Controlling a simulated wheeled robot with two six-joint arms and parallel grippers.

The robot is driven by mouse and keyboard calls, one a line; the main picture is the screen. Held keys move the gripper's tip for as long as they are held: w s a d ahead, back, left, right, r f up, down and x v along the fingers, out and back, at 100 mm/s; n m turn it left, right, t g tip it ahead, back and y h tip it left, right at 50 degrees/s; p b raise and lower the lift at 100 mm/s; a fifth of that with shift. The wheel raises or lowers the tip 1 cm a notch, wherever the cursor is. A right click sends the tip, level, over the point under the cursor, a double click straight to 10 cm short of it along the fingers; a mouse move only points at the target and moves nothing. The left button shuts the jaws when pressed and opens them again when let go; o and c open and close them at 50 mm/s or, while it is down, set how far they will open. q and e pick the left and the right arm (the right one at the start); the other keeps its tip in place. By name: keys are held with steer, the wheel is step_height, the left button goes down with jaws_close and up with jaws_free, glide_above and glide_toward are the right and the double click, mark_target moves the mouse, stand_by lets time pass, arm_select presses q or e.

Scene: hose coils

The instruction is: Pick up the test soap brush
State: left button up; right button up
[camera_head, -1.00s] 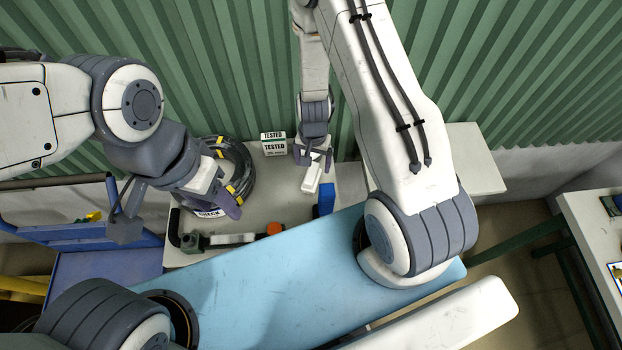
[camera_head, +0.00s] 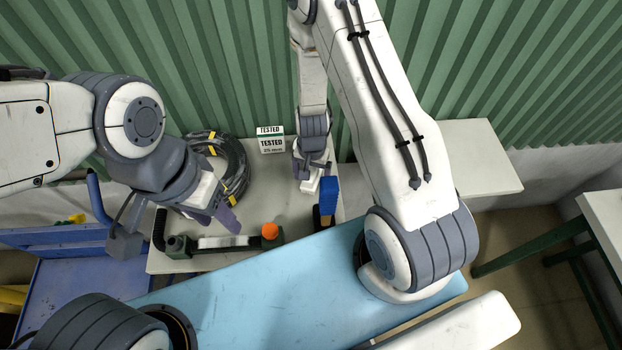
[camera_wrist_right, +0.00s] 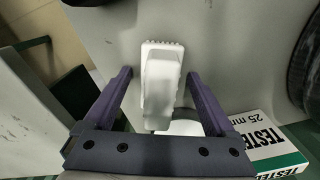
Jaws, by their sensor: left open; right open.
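A white brush-like thing (camera_wrist_right: 162,85) with a ridged far edge, which I take to be the soap brush, lies on the light table. It also shows in the head view (camera_head: 309,185), partly hidden by my right gripper (camera_head: 314,165). In the right wrist view my right gripper (camera_wrist_right: 159,76) is open, one purple finger on each side of the white thing, with gaps on both sides. Its near end is hidden or blends with a white part. My left gripper (camera_head: 226,212) is open and empty by the hose coil.
A black hose coil (camera_head: 236,170) with yellow bands and a TESTED 25 mm box (camera_head: 271,140) stand at the back. A blue block-like thing (camera_head: 328,194) is just right of the white thing. A dark-handled tool with an orange knob (camera_head: 270,231) lies in front.

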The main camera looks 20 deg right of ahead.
mark_target(311, 169)
steer(key=shift+r, duration=0.1)
jaws_close()
steer(key=shift+r, duration=0.1)
step_height(311, 169, up, 4)
steer(key=p, duration=0.4)
steer(key=shift+s+d+r, duration=0.1)
steer(key=shift+r, duration=0.1)
steer(key=s+d+r+b, duration=0.1)
steer(key=s+d+b, duration=0.1)
steer(key=s+d, duration=0.1)
steer(key=shift+r, duration=0.4)
steer(key=s+d+r, duration=0.4)
steer(key=s, duration=0.1)
steer(key=shift+s+d+r+p, duration=0.2)
steer(key=shift+d+r+p, duration=0.1)
steer(key=shift+d+p, duration=0.1)
